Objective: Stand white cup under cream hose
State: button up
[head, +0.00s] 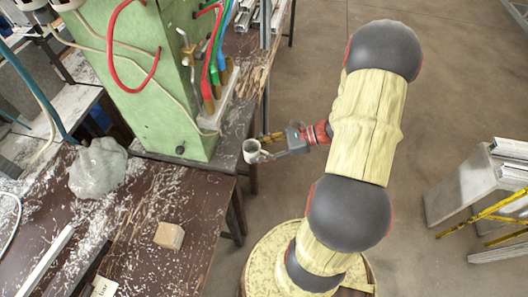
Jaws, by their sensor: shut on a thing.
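The white cup (250,157) is in my gripper (262,149), just right of the green cabinet's lower corner. Its open top faces up toward the camera and it looks close to upright. My gripper comes in from the right and is shut on the cup's right side; the fingertips are partly hidden. The cup appears to be near the dark bench's edge; I cannot tell its height.
The green cabinet (150,110) carries a red hose (113,60) and several coloured hoses. The brown bench (205,195) is littered with shavings and holds a wooden block (169,235) and a grey plastic bag (98,168). Open floor (455,70) lies right.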

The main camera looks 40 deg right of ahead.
aim_at(255, 149)
jog(key=shift+w+a+f+b, duration=0.15)
jog(key=shift+w+a+b, duration=0.1)
jog(key=shift+w+a, duration=0.2)
jog(key=shift+w+a+f+b, duration=0.2)
jog(key=shift+w+a, duration=0.1)
jog(key=shift+w, duration=0.25)
jog(key=shift+w+a+f, duration=0.1)
jog(key=shift+w+a, duration=1)
jog(key=shift+w, duration=0.3)
jog(key=shift+w+a+f, duration=0.1)
jog(key=shift+w+a, duration=1)
jog(key=shift+w, duration=0.3)
jog(key=shift+r+p, duration=0.1)
jog(key=shift+p, duration=0.2)
jog(key=shift+f, duration=0.35)
jog(key=o, duration=1.3)
jog(key=shift+s+d+p, duration=0.3)
jog(key=shift+s+d, duration=0.65)
jog(key=shift+d, duration=0.35)
jog(key=shift+s+d+p, duration=0.35)
jog(key=shift+s+d, duration=0.65)
jog(key=shift+d, duration=0.25)
jog(key=shift+s+d+p, duration=0.3)
jog(key=shift+s+d, duration=0.65)
jog(key=shift+d, duration=0.35)
jog(key=shift+s+d, duration=0.1)
jog(key=shift+d, duration=0.05)
